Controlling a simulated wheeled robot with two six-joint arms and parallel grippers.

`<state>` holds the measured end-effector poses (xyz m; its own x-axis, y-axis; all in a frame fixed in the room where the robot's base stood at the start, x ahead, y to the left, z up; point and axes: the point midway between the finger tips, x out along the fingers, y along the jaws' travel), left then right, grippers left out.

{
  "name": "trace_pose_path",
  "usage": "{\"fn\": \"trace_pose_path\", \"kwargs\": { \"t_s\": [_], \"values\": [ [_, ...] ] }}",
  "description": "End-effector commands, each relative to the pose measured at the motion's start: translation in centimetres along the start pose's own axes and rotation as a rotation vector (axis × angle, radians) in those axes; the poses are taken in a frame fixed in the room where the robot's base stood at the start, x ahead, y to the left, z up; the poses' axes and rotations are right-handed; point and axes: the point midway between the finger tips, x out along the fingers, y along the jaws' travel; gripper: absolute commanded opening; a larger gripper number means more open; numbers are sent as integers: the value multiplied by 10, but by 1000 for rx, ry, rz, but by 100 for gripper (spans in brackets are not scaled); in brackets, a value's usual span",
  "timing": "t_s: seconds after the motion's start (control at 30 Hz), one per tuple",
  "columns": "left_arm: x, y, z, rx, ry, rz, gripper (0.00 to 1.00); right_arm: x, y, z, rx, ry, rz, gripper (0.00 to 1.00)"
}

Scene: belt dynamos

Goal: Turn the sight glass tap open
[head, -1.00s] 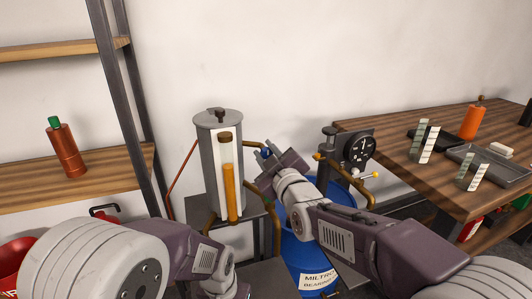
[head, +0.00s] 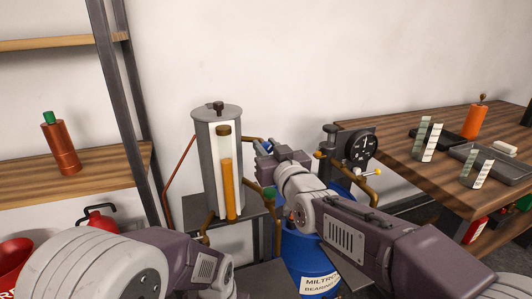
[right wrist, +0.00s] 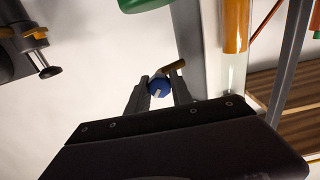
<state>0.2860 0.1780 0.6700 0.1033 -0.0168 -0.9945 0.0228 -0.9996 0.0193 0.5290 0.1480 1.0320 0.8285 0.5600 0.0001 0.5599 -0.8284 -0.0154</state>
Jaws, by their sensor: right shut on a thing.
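The sight glass is a grey cylinder (head: 204,150) with a clear tube and an amber column (head: 228,190) on its front. A brass pipe leaves its right side and carries a blue tap knob (head: 265,147). In the right wrist view the round blue knob (right wrist: 158,87) has a white mark and sits between my fingers, with the brass pipe behind it. My right gripper (right wrist: 159,94) is shut on the blue knob; it also shows in the head view (head: 265,155). A green knob (head: 269,192) is on a lower brass pipe. My left arm is at lower left, its fingers out of frame.
A pump with a black dial gauge (head: 361,145) stands to the right of my gripper. A blue drum (head: 308,250) is below. A wooden bench (head: 400,150) with trays is at right. Shelves (head: 60,180) with a copper bottle (head: 61,146) are at left.

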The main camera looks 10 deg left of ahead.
Motion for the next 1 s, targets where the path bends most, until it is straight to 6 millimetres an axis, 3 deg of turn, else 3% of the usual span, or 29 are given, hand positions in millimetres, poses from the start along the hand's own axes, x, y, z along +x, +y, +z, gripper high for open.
{"fn": "trace_pose_path", "kwargs": {
  "t_s": [0.6, 1.0],
  "values": [
    [41, -1, 4, 0, 0, 0, 36, 0, 1, 4, 572, 0, 0, 0],
    [58, -1, 6, 0, 0, 0, 36, 0, 2, 3, 820, -2, 1, 0]
  ]
}}
